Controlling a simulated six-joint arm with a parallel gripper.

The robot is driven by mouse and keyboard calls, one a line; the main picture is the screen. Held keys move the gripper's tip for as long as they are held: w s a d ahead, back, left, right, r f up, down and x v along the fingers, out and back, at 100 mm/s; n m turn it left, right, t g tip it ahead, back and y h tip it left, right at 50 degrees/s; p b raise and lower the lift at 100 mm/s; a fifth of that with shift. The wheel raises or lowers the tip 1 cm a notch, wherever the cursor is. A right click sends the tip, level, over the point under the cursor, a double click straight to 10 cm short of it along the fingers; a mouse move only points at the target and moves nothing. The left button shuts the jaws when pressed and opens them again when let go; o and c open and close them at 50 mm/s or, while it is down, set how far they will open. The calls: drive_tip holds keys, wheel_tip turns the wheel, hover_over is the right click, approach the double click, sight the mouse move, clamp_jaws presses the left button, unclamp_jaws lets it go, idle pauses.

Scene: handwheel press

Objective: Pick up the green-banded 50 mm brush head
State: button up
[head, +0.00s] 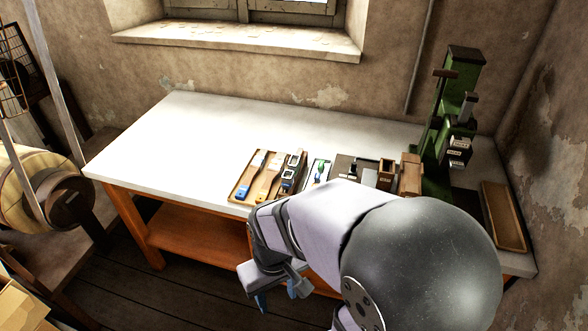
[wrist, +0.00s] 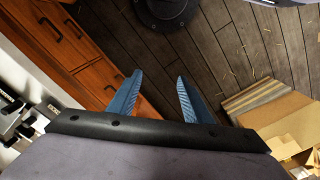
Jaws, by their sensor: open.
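My gripper (wrist: 159,82) is open in the wrist view, with two blue fingers apart and nothing between them. In the head view my gripper (head: 275,297) hangs in front of the bench, below the level of its top, partly hidden by my arm. I cannot clearly pick out the green-banded brush head. Small pieces with blue and greenish marks (head: 319,172) lie on a pale holder near the bench's front edge, too small to read. My arm hides part of the bench front beside them.
The white-topped bench (head: 190,135) is clear on its left. A wooden tray (head: 236,191) holds brushes with dark pieces beside it. A green press (head: 462,80) stands at the right, near an empty wooden tray (head: 502,218). Drawers (wrist: 75,45) and cardboard boxes (wrist: 280,120) flank my gripper.

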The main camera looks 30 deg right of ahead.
drive_tip(key=m+t+h+p, duration=0.3)
drive_tip(key=m, duration=0.6)
approach(294, 163)
drive_tip(key=f, duration=0.2)
drive_tip(key=shift+r, duration=0.15)
drive_tip(key=shift+p+x, duration=0.65)
drive_tip(key=shift+x, duration=0.4)
drive_tip(key=shift+p+x, duration=1.5)
drive_tip(key=shift+x, duration=1)
